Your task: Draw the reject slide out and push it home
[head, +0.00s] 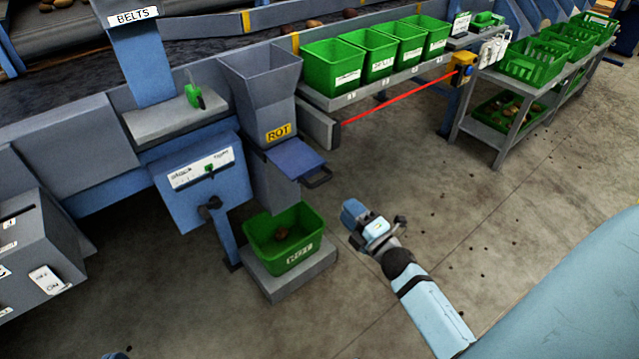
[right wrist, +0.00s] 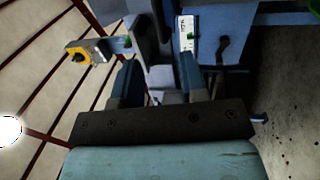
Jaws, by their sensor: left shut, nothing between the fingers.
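The reject slide (head: 297,158) is a blue plate with a dark handle (head: 318,179) at its front end. It juts out below the grey hopper marked ROT (head: 262,95). My right gripper (head: 353,210) is in front of the slide, lower right of the handle and apart from it in the head view. In the right wrist view my right gripper (right wrist: 158,75) has its two fingers spread, with grey and blue machine parts beyond; I cannot make out the handle there. Only a bit of my left gripper (head: 116,355) shows at the bottom left edge, shut and away from the slide.
A green ROT crate (head: 275,262) with potatoes stands on a grey block (head: 300,282) under the chute. A blue panel (head: 200,182) with a knob is left of it. Green bins (head: 335,62) line a shelf, with a red beam below.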

